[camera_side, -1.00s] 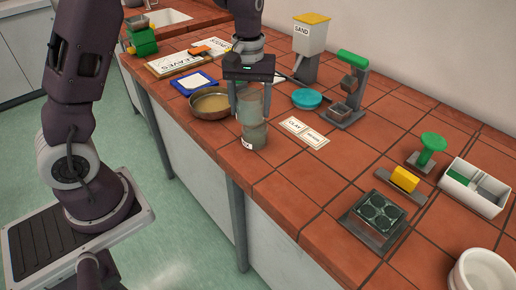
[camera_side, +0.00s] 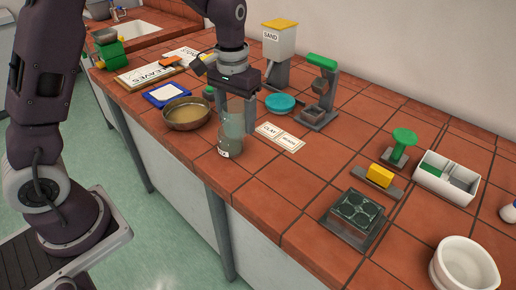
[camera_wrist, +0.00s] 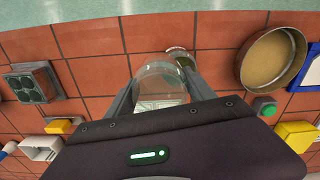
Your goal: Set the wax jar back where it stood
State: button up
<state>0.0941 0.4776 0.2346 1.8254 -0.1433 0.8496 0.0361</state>
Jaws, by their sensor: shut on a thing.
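A clear glass jar (camera_side: 234,116) is between the fingers of my gripper (camera_side: 234,122), which is shut on it. The wrist view shows its round shape (camera_wrist: 160,82) between the two fingers (camera_wrist: 160,92), with a pale card seen through it. A greenish jar (camera_side: 230,147) with a small white label overlaps it lower down, near the bench's front edge. In the wrist view this second jar (camera_wrist: 181,57) shows beside the held one. I cannot read the label, nor tell whether the two touch or which holds wax.
A round pan (camera_side: 186,113) stands left of the jars. CLAY cards (camera_side: 280,137) lie to the right, with a teal dish (camera_side: 281,103) and a green-topped press (camera_side: 319,92) behind. The sand hopper (camera_side: 279,42) is at the back. Bare tiles (camera_side: 285,185) lie right of the jars.

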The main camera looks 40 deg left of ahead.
jog(key=w+d+n, duration=0.1)
jog(key=d+n, duration=0.7)
jog(key=n, duration=0.8)
send_over(287, 188)
jog(key=shift+r, duration=0.2)
notch_tip(287, 188, down, 10)
jog(key=shift+r, duration=0.2)
jog(key=o, duration=1.7)
jog(key=shift+f, duration=0.15)
